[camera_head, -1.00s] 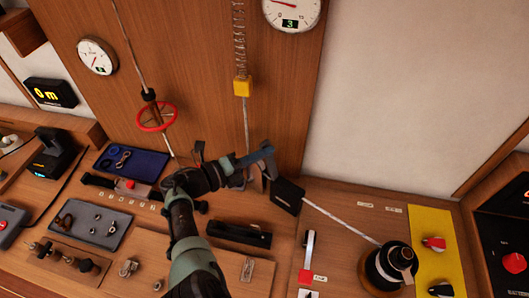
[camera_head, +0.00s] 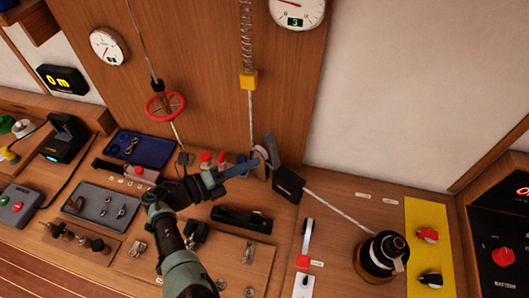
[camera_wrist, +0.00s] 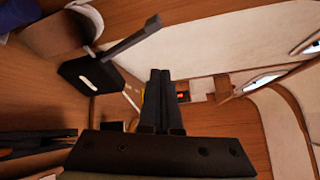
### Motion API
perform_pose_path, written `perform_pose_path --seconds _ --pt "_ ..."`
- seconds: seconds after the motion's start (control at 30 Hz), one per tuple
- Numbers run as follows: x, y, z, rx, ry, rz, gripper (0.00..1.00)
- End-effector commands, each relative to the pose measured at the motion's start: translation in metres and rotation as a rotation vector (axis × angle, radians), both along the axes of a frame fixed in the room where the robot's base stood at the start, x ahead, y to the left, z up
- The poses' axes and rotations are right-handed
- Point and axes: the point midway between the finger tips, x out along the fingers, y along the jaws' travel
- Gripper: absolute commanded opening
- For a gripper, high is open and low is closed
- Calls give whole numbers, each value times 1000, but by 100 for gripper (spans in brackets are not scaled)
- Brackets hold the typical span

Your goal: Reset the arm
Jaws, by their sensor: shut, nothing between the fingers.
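My arm reaches up from the bottom of the head view over the wooden bench. My gripper (camera_head: 262,158) is at its far end, near the foot of the wooden back panel and beside a black block (camera_head: 289,184) with a line running from it. In the wrist view my gripper (camera_wrist: 160,74) shows its two dark fingers side by side and closed together, with nothing between them. The black block (camera_wrist: 88,73) with a grey lever is at upper left there, apart from the fingers.
A black winch drum (camera_head: 382,258) with the line to it stands at right, beside a yellow panel (camera_head: 430,225). A red ring (camera_head: 166,105) and a spring with a yellow block (camera_head: 248,80) hang before the panel. Blue (camera_head: 140,149) and grey (camera_head: 101,206) trays lie left.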

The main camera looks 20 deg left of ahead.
Motion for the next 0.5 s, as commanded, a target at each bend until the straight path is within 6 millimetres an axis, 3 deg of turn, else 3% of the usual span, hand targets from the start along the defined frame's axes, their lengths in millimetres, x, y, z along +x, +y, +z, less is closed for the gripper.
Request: perform_pose_path --seconds 0.17,0.5 --pt "-11 9 -2 -1 2 -2 0" --pt "-11 9 -2 -2 1 -2 0"
